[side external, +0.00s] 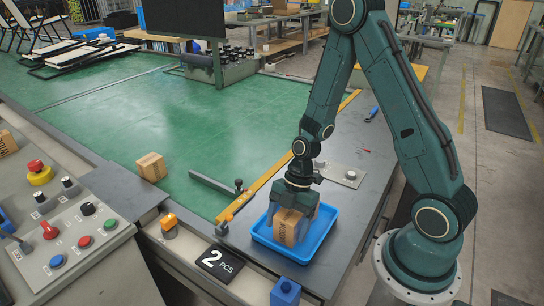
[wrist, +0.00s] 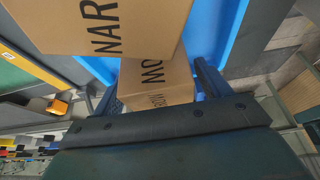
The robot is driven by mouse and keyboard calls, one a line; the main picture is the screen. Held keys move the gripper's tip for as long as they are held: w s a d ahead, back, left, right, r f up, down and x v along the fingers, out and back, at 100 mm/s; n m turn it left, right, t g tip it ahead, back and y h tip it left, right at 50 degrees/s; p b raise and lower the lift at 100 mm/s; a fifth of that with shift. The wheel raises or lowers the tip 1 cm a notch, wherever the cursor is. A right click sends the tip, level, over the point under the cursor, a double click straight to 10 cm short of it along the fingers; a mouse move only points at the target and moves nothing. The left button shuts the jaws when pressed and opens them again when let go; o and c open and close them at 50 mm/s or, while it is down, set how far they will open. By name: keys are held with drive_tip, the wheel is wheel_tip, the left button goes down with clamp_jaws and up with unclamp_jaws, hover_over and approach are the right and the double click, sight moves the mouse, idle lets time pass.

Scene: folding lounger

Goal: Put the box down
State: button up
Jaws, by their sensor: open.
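A brown cardboard box (side external: 288,227) sits in the blue tray (side external: 262,238) on the dark bench top, with my gripper (side external: 293,205) right above and around its upper part. In the wrist view, printed box faces show: a large one (wrist: 105,25) at the top and a second one (wrist: 155,82) just below it. The fingers of my gripper (wrist: 155,92) stand apart on either side of the lower box face. My gripper is open. Whether its fingers touch the box is unclear. The tray (wrist: 208,35) shows blue beside the boxes.
Another cardboard box (side external: 151,167) stands on the green surface (side external: 225,140) at left, and one more (side external: 6,143) is at the far left edge. A yellow rail (side external: 262,180) runs beside the tray. A control panel (side external: 65,235) with several buttons is at lower left.

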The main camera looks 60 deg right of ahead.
drive_tip(key=shift+r, duration=0.2)
drive_tip(key=v, duration=1.2)
idle(0.6)
drive_tip(key=s+a+r+m+t+h, duration=0.2)
drive_tip(key=s+r+m, duration=0.4)
drive_tip(key=r+m, duration=0.2)
drive_tip(key=s+a+r+m+t+h, duration=0.2)
drive_tip(key=s+r+m, duration=0.4)
drive_tip(key=r+m, duration=0.3)
drive_tip(key=shift+r+m+t, duration=0.25)
drive_tip(key=shift+m+t, duration=0.25)
drive_tip(key=shift+t, duration=0.3)
drive_tip(key=shift+a, duration=0.15)
idle(0.3)
